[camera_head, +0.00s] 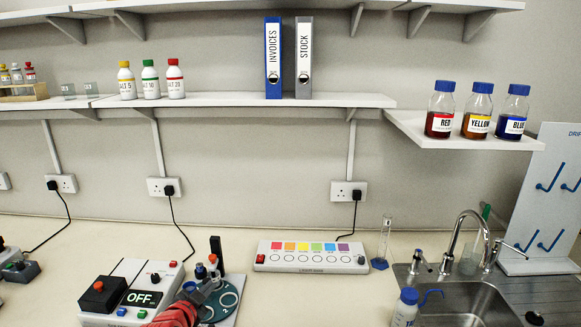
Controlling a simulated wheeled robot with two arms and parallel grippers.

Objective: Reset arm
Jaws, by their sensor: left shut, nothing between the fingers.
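My left gripper (200,296) is at the bottom of the head view, left of centre. It is shut and holds nothing. It is over the right side of a white device with an OFF display (143,298), in front of a dark round plate with a pale ring (228,300). Its lower part is cut off by the bottom edge. My right gripper is not in view.
A white box with coloured squares (311,263) lies on the bench beside a measuring cylinder (384,243). A sink (465,305) with a tap and a wash bottle (405,308) is at right. Red, yellow and blue bottles stand on the right shelf (455,138). Bench in the centre foreground is clear.

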